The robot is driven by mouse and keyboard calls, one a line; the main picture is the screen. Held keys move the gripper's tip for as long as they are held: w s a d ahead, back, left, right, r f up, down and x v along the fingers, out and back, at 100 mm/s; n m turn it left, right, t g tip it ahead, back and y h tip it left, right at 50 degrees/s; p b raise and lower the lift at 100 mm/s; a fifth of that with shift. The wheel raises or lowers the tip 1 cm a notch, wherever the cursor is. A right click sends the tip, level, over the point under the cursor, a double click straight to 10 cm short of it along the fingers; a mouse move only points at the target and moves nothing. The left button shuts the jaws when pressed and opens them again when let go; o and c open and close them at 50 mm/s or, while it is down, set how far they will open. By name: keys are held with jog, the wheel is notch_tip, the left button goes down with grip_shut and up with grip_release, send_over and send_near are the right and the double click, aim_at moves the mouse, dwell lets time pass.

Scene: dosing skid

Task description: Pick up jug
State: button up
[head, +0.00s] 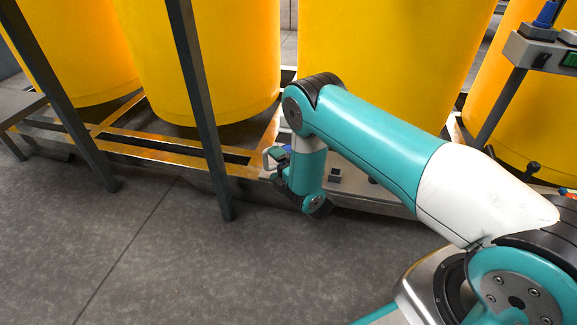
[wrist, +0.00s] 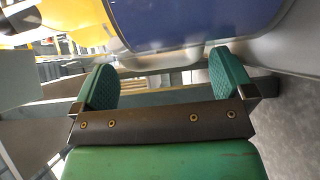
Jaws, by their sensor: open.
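The jug (wrist: 190,22) fills the top of the wrist view, very close, as a blue body with a pale grey rim or wall around it. In the head view a small pale handle-like part (head: 267,157), which looks like the jug's, shows just left of my wrist; my arm hides most of the rest. My gripper (wrist: 165,78) is open, its two green ridged fingers apart on either side below the blue body. Pale parts show between the fingers, but I cannot tell whether they are the handle. No grip on the jug shows.
Large yellow tanks (head: 210,60) stand behind on a low metal frame (head: 150,152). Dark upright posts (head: 200,100) rise in front of them, left of my gripper. A control box (head: 540,52) is at upper right. The grey floor (head: 150,265) in front is clear.

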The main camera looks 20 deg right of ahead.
jog(key=shift+w+a+f+b, duration=0.15)
jog(key=shift+w+b, duration=0.15)
jog(key=shift+w, duration=0.2)
jog(key=shift+w+a+f+b, duration=0.15)
jog(key=shift+w+b, duration=0.1)
jog(key=shift+w, duration=0.2)
jog(key=shift+w+a+r, duration=0.1)
jog(key=shift+w+r, duration=0.15)
jog(key=shift+w, duration=0.1)
jog(key=shift+c, duration=0.2)
jog(key=c, duration=1)
jog(key=shift+r, duration=0.15)
